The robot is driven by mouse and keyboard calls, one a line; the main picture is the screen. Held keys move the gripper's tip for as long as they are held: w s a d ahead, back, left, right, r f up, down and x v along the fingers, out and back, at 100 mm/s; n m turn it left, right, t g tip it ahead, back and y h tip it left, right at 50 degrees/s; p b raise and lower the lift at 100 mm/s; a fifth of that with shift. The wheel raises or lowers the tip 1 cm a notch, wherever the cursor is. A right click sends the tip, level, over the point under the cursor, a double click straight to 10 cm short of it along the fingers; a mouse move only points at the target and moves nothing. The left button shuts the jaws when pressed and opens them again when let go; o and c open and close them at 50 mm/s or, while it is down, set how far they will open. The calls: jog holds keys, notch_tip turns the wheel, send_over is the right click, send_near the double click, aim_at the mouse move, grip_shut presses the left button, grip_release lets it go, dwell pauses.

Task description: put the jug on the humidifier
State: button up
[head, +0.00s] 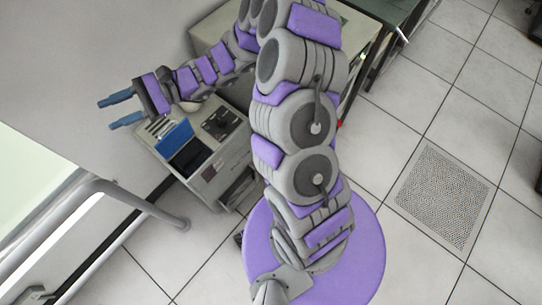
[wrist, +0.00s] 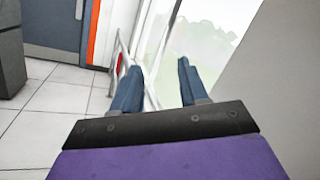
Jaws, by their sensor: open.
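My gripper (head: 116,110) is at the upper left in the head view, open and empty, with its two blue fingers apart and pointing left. It is raised beside a grey machine. In the wrist view my gripper (wrist: 156,66) shows both blue fingers with a clear gap between them and nothing held. I cannot make out a jug or a humidifier in either view. My arm hides part of the middle of the head view.
A grey machine (head: 228,167) with a blue panel (head: 173,141) stands below my gripper. A metal rail (head: 118,190) is at the left. Tiled floor (head: 395,150) is open at the right, with a perforated tile (head: 441,196). The wrist view shows a blue door (wrist: 55,35) and a window (wrist: 205,35).

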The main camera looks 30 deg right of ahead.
jog(key=s+d+r+n+g+h, duration=0.2)
jog(key=s+n+g+h, duration=0.55)
jog(key=s, duration=1.15)
jog(key=s+d+f+n+t+h, duration=0.1)
jog(key=s+d+n+t+h, duration=0.1)
jog(key=d+h, duration=0.4)
jog(key=s+d+f+n+t+h, duration=0.1)
jog(key=s+d+t+h, duration=0.3)
jog(key=d, duration=1.1)
jog(key=s+h, duration=0.2)
jog(key=s, duration=0.1)
jog(key=shift+s+f+n+t+h, duration=0.25)
jog(key=shift+s+n+t+h, duration=0.05)
jog(key=shift+n+t+h, duration=0.05)
jog(key=shift+a, duration=0.1)
